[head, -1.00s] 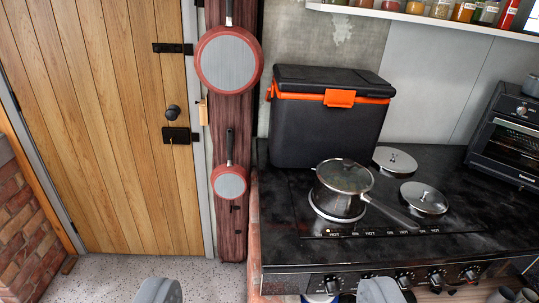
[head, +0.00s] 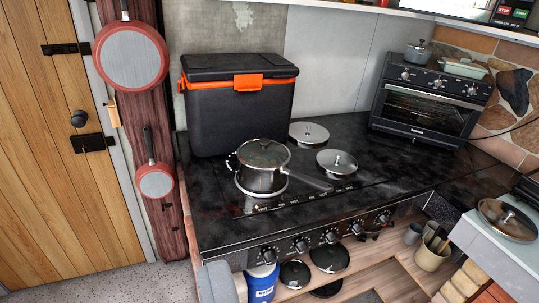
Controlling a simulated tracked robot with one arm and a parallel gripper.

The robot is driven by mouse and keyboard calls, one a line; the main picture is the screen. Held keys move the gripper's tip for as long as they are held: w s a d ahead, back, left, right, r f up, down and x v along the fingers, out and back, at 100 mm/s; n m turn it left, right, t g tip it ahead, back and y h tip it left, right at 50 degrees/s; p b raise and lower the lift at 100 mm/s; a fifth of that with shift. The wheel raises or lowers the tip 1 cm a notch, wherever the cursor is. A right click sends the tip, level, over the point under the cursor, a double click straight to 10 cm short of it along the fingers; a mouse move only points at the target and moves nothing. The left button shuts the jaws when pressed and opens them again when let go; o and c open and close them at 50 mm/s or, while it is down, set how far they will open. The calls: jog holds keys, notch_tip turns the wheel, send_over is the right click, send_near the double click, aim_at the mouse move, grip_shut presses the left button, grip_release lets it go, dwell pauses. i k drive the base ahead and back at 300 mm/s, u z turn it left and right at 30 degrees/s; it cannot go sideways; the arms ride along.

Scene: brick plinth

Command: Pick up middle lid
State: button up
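Two round metal lids with small knobs lie flat on the black stovetop, a rear one (head: 309,133) and a front one (head: 336,162). A steel saucepan (head: 262,178) with a glass lid (head: 263,154) on it stands to their left, its handle pointing right. Another glass lid (head: 507,219) with a dark knob rests on the light counter at the right. I cannot tell which is the middle lid.
A black cooler (head: 238,112) with an orange latch stands behind the saucepan. A toaster oven (head: 424,98) stands at the back right. Red pans (head: 130,57) hang on the left post. Knobs line the stove front, above a shelf with black lids (head: 329,257) and a blue container (head: 262,283).

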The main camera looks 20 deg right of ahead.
aim_at(264, 153)
jog(key=z, duration=0.3)
jog(key=i, duration=1.65)
jog(key=u, duration=0.45)
